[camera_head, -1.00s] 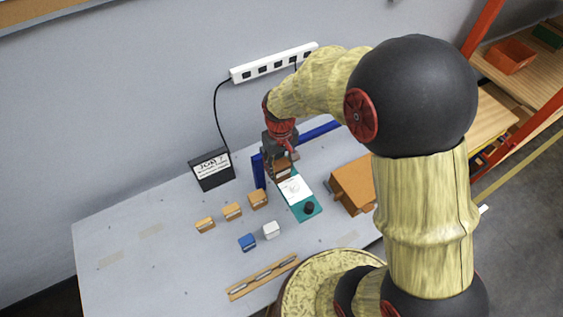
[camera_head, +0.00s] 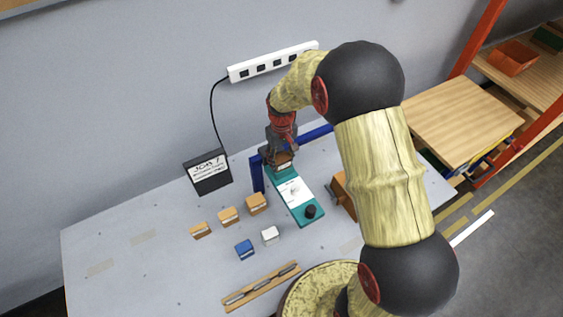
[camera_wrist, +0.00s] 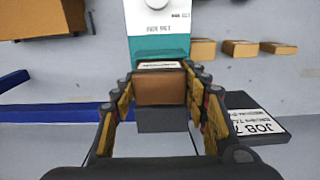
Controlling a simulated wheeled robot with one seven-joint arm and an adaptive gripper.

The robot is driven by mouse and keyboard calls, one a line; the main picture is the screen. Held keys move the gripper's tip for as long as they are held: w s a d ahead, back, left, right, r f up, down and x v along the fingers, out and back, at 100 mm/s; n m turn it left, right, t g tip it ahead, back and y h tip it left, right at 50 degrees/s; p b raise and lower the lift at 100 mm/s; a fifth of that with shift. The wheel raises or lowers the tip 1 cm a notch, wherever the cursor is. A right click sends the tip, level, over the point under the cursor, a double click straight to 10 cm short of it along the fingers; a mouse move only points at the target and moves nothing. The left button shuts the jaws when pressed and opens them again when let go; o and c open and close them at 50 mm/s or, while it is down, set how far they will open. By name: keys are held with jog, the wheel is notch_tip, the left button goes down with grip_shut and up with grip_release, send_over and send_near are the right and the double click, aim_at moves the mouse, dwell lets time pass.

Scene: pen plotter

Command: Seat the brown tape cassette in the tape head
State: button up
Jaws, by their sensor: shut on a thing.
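The brown tape cassette (camera_wrist: 161,88) is between the fingers of my gripper (camera_wrist: 160,105) in the wrist view, with its pale label edge facing up. My gripper (camera_head: 283,158) is shut on it. In the head view the cassette (camera_head: 283,163) shows only in part below the fingers, at the far end of the teal plotter (camera_head: 310,219). A dark grey block, perhaps the tape head (camera_wrist: 165,122), shows just beyond the cassette in the wrist view. I cannot tell whether the cassette touches it or is seated.
A blue frame (camera_head: 257,174) stands beside the plotter's far end. A JOB 7 sign (camera_head: 208,173) is to the left. Several orange-tan blocks (camera_head: 228,216), a blue block (camera_head: 245,249) and a white block (camera_head: 270,235) stand left of the plotter. An orange box (camera_head: 343,194) is to the right.

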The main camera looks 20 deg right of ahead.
jog(key=shift+f, duration=0.1)
jog(key=shift+f, duration=0.15)
jog(key=o, duration=1.1)
jog(key=shift+o, duration=0.6)
